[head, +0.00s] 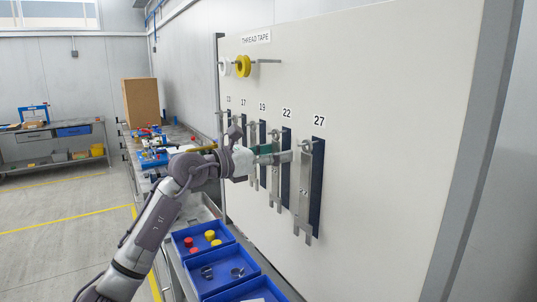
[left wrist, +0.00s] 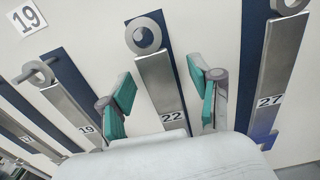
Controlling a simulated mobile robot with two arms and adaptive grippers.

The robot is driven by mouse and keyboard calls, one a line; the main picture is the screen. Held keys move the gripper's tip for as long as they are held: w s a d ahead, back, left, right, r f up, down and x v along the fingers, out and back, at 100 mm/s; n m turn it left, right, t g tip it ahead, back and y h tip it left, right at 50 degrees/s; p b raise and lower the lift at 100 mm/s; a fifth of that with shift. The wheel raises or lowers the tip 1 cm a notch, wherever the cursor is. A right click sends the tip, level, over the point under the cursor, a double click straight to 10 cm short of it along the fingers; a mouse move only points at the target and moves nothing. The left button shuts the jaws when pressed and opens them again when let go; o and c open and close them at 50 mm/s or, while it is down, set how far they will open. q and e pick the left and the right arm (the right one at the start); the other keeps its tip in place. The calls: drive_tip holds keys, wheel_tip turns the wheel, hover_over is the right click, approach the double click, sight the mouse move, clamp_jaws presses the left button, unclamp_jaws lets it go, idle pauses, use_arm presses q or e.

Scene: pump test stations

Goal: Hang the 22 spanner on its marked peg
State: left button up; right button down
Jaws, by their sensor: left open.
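The 22 spanner (left wrist: 158,88) is a flat grey bar with a ring at its top and a "22" label. It hangs on the board with its ring around a peg (left wrist: 143,37), in front of a dark blue strip. In the head view the spanner (head: 275,186) shows below my left gripper (head: 274,155), which hides part of it. My left gripper is open, with its green-padded fingers (left wrist: 163,97) on either side of the spanner's bar; both look apart from it. My right gripper is not in view.
The 27 spanner (head: 304,190) hangs just right, and the 19 spanner (left wrist: 72,108) just left, close to the fingers. Thread tape rolls (head: 243,66) are above. Blue bins (head: 205,243) with small parts stand below on the bench.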

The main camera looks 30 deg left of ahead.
use_arm(q)
drive_tip(key=v, duration=1.2)
